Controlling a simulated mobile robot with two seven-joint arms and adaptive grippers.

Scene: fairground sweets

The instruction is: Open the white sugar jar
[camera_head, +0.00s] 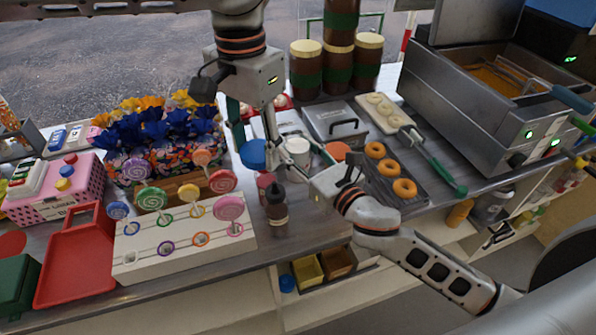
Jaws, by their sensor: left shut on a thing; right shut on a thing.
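The white jar (294,123) stands upright on the metal counter near the middle, partly hidden behind my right gripper. My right gripper (291,160) reaches in from the lower right and is shut on the white jar's side. My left gripper (254,140) comes down from above and is shut on a round blue lid (253,155), just left of the white jar. The blue lid appears apart from the white jar. The jar's contents cannot be made out.
A dark brown bottle (276,208) stands in front of the grippers. A white lollipop stand (185,252) is to the left. A tray of orange doughnuts (418,199) and a fryer (460,100) are right. Tall brown jars (306,72) stand behind.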

